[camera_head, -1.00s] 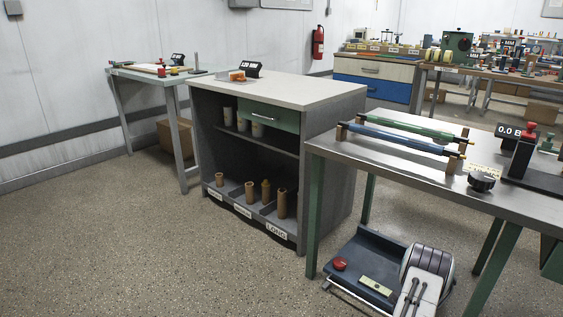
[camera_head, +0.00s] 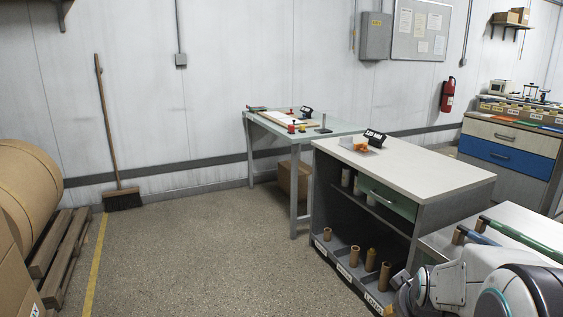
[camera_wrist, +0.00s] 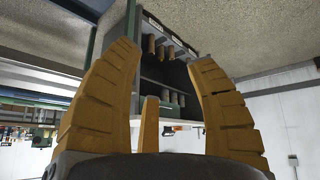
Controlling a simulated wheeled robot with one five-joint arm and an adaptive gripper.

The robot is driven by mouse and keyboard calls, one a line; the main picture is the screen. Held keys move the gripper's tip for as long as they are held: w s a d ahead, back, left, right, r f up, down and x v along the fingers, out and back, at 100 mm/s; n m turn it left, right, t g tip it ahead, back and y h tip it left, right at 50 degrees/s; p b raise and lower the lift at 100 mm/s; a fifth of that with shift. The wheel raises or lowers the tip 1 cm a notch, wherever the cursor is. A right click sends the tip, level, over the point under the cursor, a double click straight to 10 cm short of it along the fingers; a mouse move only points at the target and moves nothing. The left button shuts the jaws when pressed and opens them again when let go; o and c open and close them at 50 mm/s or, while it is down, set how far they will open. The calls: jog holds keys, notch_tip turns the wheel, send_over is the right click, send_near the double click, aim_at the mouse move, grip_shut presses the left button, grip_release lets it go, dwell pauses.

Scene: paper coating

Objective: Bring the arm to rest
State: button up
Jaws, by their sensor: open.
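My gripper (camera_wrist: 168,75) is open and empty in the wrist view, with its yellow ribbed fingers spread apart. Beyond the fingers, the wrist view shows the dark cabinet (camera_wrist: 138,20) with brown tubes on its shelf, in a turned view. In the head view my white and grey arm reaches into the lower right corner, in front of the bench with the green and blue bars.
The white-topped cabinet (camera_head: 410,168) stands right of centre, with the small table (camera_head: 265,123) behind it. A large brown roll (camera_head: 28,180) on a pallet (camera_head: 62,250) is at the left. A broom (camera_head: 110,130) leans on the wall. The floor (camera_head: 200,250) between is clear.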

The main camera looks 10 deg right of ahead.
jog(key=s+a+r+n+g+y+p, duration=0.1)
jog(key=s+a+r+p, duration=0.4)
jog(key=s+a+r, duration=0.2)
jog(key=s+a+r+g+y+p, duration=0.1)
jog(key=s+a+r+p, duration=0.4)
jog(key=s+a+r, duration=0.3)
jog(key=s+r, duration=0.1)
jog(key=s, duration=0.3)
jog(key=shift+s+a+n+g+y, duration=0.2)
jog(key=shift+s+n+g+y, duration=0.1)
jog(key=shift+n+g, duration=0.1)
